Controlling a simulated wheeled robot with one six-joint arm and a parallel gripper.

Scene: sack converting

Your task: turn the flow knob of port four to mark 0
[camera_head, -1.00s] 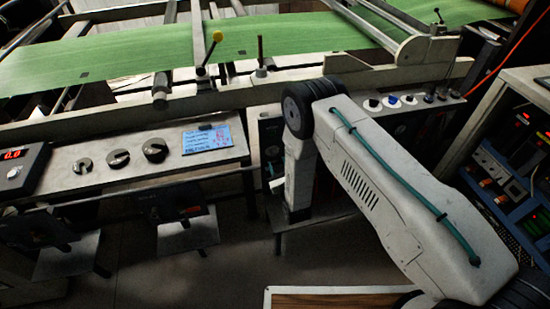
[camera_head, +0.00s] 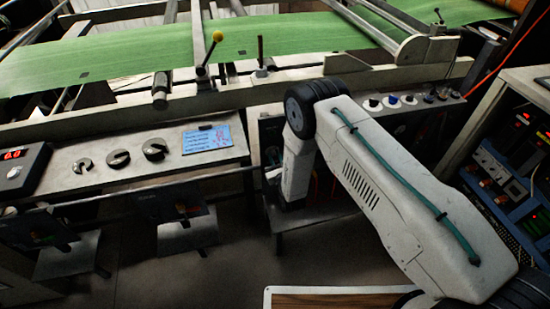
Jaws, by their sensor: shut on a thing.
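My gripper (camera_head: 271,177) is low at the machine front, left of my pale wrist, and mostly hidden by it. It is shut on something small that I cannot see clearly. The flow knob of port four cannot be made out; the spot at the jaws is covered by my wrist. A dark unit (camera_head: 270,138) stands directly behind the wrist.
A panel at left carries three dark knobs (camera_head: 118,159), a blue screen (camera_head: 207,139) and a red-digit display box (camera_head: 20,168). Small knobs (camera_head: 391,101) line the rail at right. Metal trays (camera_head: 188,237) jut out below. A blue instrument rack (camera_head: 500,175) stands at right.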

